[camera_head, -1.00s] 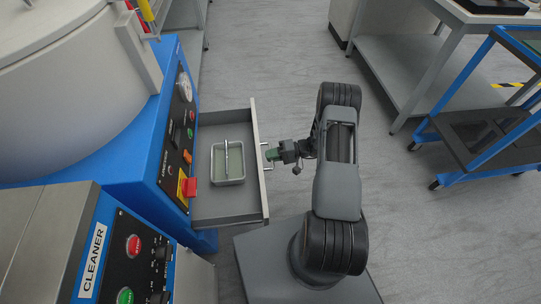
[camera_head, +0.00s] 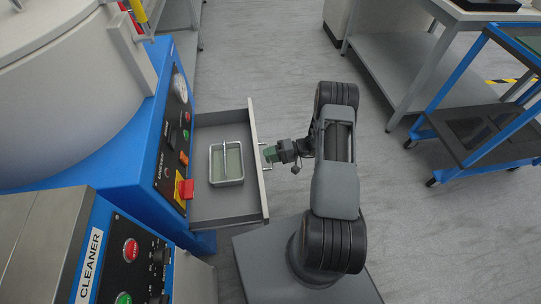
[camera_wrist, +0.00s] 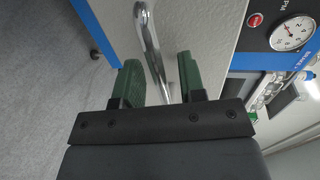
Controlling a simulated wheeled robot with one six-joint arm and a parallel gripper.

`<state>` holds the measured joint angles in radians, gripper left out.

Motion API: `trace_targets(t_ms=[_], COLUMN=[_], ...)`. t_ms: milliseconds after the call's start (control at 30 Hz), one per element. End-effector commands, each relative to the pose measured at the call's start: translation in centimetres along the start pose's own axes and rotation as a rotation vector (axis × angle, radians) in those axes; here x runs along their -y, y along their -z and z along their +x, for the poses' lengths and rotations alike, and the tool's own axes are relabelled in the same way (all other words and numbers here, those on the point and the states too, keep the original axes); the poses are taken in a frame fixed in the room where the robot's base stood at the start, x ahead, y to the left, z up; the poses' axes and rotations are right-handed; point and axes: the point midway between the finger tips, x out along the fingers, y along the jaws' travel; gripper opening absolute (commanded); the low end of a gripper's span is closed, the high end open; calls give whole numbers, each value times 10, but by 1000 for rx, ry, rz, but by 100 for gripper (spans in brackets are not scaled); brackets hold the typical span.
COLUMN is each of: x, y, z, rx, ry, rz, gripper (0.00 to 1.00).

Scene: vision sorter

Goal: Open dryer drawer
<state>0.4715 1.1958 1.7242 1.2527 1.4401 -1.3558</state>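The grey dryer drawer (camera_head: 205,130) is pulled out from the blue dryer body (camera_head: 120,165) in the head view, with its inside exposed. A small metal tray (camera_head: 239,181) lies in it, with a thin bar across it. A bar handle (camera_wrist: 150,42) is on the drawer front (camera_wrist: 205,30). My gripper (camera_head: 268,153) is at the handle in the head view. In the wrist view, my gripper's (camera_wrist: 158,82) green fingers stand on both sides of the handle bar, with visible gaps, so it looks open around the bar.
The cleaner panel (camera_head: 130,262) stands at the lower left. A grey workbench (camera_head: 385,60) and a blue cart (camera_head: 480,160) stand to the right. The floor (camera_head: 270,60) beyond the drawer is clear.

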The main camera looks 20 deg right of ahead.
Motion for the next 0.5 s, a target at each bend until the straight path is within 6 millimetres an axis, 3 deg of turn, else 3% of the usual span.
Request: trace_targets(t_ms=[167, 500], x=[1, 1], y=[1, 0], z=[-15, -83], rx=[-3, -5], ry=[1, 0], rz=[0, -1], gripper=[37, 37])
